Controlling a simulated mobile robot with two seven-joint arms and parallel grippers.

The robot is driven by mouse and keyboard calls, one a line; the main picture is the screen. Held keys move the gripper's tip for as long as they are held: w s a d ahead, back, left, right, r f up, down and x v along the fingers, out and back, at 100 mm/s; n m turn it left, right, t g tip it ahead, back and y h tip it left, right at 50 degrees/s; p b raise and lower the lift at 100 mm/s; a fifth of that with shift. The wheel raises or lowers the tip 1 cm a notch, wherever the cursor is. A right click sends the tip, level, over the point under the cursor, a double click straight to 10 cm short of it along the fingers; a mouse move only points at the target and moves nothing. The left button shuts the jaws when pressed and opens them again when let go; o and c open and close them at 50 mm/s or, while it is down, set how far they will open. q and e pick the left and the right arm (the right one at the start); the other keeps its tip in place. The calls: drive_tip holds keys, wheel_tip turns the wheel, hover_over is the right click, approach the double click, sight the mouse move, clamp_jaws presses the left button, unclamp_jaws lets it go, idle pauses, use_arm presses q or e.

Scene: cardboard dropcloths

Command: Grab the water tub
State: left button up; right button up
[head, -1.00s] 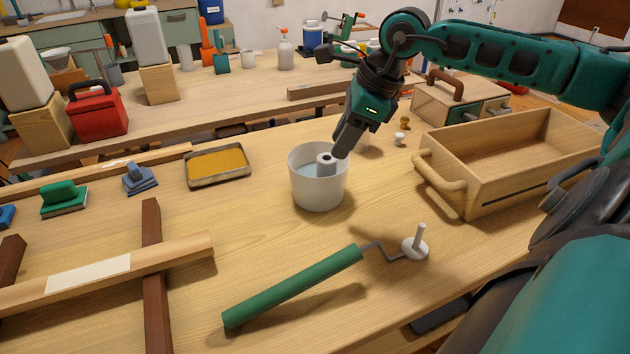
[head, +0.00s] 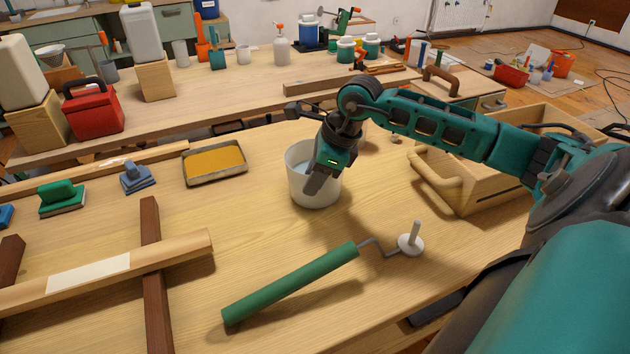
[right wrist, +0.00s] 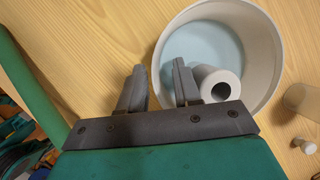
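The water tub (head: 300,188) is a white round tub standing on the wooden table in the head view. In the right wrist view the tub (right wrist: 277,62) shows pale blue water and a grey hollow cylinder (right wrist: 218,84) inside it. I cannot tell whether either finger touches. My left gripper is not in view.
A green roller (head: 290,285) with a crank lies in front of the tub. A tray of orange material (head: 215,178) is left of it. A wooden box (head: 450,195) with a handle stands to the right. Bare tabletop lies between tub and roller.

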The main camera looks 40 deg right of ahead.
drive_tip(key=shift+f, duration=0.3)
drive_tip(key=shift+c, duration=0.4)
clamp_jaws()
drive_tip(key=shift+w+r, duration=0.1)
drive_tip(key=shift+r, duration=0.05)
idle(0.7)
